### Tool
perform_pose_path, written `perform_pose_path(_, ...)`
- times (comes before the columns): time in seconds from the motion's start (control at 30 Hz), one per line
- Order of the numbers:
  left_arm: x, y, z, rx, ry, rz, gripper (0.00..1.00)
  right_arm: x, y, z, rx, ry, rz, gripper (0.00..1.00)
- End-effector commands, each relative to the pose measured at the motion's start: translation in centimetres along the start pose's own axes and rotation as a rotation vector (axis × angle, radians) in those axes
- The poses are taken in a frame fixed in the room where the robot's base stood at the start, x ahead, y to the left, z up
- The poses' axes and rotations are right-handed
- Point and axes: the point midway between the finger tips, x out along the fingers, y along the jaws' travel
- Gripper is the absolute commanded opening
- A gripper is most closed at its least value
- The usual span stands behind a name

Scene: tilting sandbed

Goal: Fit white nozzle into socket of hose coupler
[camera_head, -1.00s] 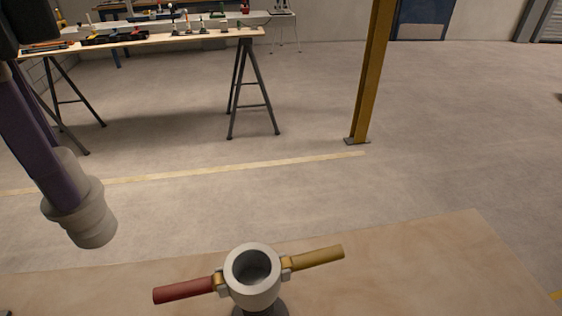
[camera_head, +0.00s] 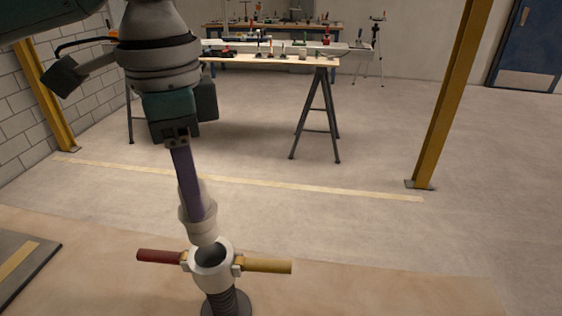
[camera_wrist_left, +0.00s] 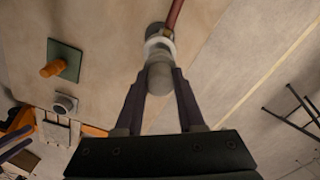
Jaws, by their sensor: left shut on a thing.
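The hose coupler (camera_head: 205,276) is a white ring with a dark open socket. It stands on a dark ribbed stem, with a red handle (camera_head: 160,256) on the left and a yellow handle (camera_head: 266,266) on the right. My left gripper (camera_head: 196,208) is shut on the white nozzle (camera_head: 201,232), which hangs slightly tilted. In the head view, the nozzle's lower end overlaps the coupler's back rim; I cannot tell whether they touch. The left wrist view shows the nozzle (camera_wrist_left: 158,82) between the fingers, hiding part of the coupler (camera_wrist_left: 157,33). My right gripper is not in view.
The coupler stands on a wooden table (camera_head: 400,290). A dark panel with a yellow stripe (camera_head: 50,262) lies at the left. The left wrist view shows a green plate (camera_wrist_left: 66,50) with an orange peg. A yellow post (camera_head: 450,100) and a trestle table (camera_head: 275,62) stand beyond.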

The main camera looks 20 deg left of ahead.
Motion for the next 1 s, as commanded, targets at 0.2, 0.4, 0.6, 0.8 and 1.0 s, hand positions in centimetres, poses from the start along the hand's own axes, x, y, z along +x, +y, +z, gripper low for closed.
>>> perform_pose_path(0.2, 3.1, 0.1, -0.1, 0.001, 0.001, 0.001, 0.0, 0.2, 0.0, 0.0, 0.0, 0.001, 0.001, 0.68)
perform_pose_path(0.4, 5.9, 0.1, 0.0, -0.001, -0.001, 0.002, 0.0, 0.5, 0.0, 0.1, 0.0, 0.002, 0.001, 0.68)
perform_pose_path(0.6, 7.6, 0.0, -0.1, 0.001, 0.001, 0.0, 0.0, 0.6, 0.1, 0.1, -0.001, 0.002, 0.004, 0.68)
perform_pose_path(0.8, 7.5, 0.0, -0.1, 0.001, 0.002, -0.001, 0.0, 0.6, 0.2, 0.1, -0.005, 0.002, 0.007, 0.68)
perform_pose_path(1.0, 7.8, 0.0, -0.1, 0.001, 0.002, -0.001, 0.46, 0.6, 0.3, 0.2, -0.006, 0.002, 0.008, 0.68)
